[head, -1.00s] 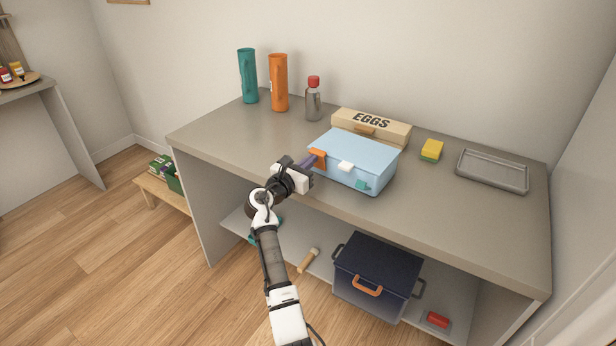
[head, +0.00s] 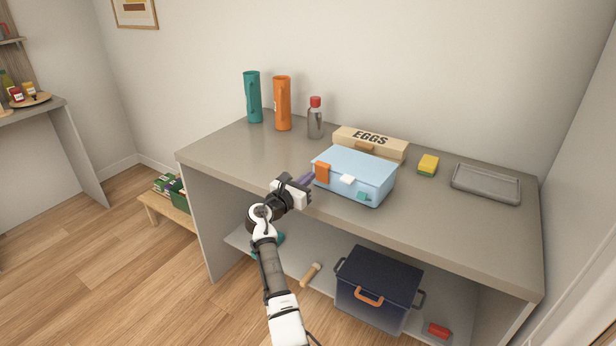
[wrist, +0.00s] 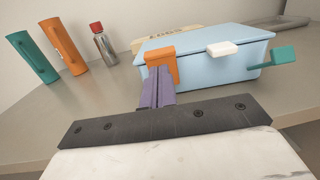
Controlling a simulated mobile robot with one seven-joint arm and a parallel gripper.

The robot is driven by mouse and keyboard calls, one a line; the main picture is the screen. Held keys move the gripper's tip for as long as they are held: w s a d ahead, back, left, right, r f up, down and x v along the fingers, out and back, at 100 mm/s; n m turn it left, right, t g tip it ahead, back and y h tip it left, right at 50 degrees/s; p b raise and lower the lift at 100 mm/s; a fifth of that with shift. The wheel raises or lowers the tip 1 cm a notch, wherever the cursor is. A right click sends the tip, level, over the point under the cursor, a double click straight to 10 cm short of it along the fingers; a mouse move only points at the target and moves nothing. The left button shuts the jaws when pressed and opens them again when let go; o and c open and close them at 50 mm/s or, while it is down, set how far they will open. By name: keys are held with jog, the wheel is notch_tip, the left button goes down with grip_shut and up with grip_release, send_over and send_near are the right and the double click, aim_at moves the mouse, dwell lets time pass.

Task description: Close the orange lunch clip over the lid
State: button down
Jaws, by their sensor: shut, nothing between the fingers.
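A light blue lunch box (head: 352,180) with a lid stands near the front of the counter; it also shows in the wrist view (wrist: 200,74). Its orange clip (head: 322,172) is at the left of the front side. In the wrist view the orange clip (wrist: 161,66) reaches over the lid's edge and lies down along the front wall. My gripper (head: 309,178) is shut and empty, its purple fingers (wrist: 158,70) just in front of the orange clip. I cannot tell whether they touch it. The fingers hide the clip's lower part in the wrist view.
On the same box, a white clip (wrist: 222,48) sits at the lid's edge and a teal clip (wrist: 284,55) sticks outward. An egg carton (head: 370,143) stands behind. Bottles (head: 283,103) are at back left; a sponge (head: 428,165) and grey tray (head: 486,184) at right.

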jog(key=s+a+r+b, duration=0.1)
jog(key=s+a+r, duration=0.3)
jog(key=s, duration=0.3)
jog(key=shift+a+r+b, duration=0.3)
jog(key=shift+r+b, duration=0.1)
jog(key=shift+r, duration=0.5)
